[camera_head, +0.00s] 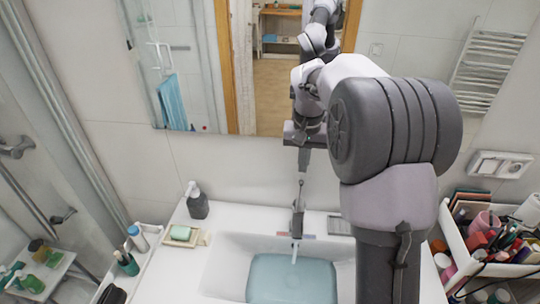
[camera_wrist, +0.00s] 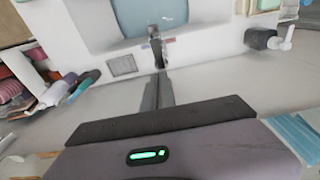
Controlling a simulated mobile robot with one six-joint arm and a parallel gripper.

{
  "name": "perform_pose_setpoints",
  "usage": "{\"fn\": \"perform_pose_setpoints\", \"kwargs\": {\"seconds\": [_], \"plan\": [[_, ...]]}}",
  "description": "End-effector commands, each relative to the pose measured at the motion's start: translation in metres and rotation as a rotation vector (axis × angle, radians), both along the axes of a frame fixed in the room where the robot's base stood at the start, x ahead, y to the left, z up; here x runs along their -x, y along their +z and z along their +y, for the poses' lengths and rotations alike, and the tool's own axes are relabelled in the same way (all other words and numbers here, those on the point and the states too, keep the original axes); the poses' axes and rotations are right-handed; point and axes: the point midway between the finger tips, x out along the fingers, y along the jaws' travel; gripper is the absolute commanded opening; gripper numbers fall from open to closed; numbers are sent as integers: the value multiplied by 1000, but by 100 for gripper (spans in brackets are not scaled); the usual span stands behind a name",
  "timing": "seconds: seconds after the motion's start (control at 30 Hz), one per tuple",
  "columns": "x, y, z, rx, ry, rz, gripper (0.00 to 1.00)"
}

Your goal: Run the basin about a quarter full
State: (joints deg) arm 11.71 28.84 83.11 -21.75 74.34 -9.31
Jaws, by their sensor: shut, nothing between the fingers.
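The white basin (camera_head: 222,268) is set in the counter, with pale blue water (camera_head: 290,278) over its floor. The water also shows in the wrist view (camera_wrist: 150,14). The grey tap (camera_head: 297,222) stands at the basin's back edge, and a thin stream (camera_head: 294,253) falls from its spout. In the wrist view the tap (camera_wrist: 156,46) lies just beyond my fingertips. My gripper (camera_head: 302,178) is shut and empty, pointing down right above the tap's lever. I cannot tell whether the fingers touch the lever. My arm hides the basin's right end.
A dark soap dispenser (camera_head: 198,201) and a soap dish with green soap (camera_head: 181,234) stand left of the basin. A crowded white cosmetics cart (camera_head: 456,254) is at the right. The mirror (camera_head: 185,75) is close behind my gripper.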

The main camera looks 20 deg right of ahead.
Motion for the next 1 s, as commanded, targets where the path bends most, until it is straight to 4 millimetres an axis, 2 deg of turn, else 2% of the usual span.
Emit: {"fn": "perform_pose_setpoints", "kwargs": {"seconds": [0.17, 0.53, 0.6, 0.8, 1.0], "plan": [[-3, -26, -2, 0, 0, 8, 0], [-9, -106, -5, 0, 0, 7, 0], [-4, -117, -2, 0, 0, 5, 0], [6, -136, 2, 0, 0, 4, 0], [7, -139, 3, 0, 0, 2, 0]]}}
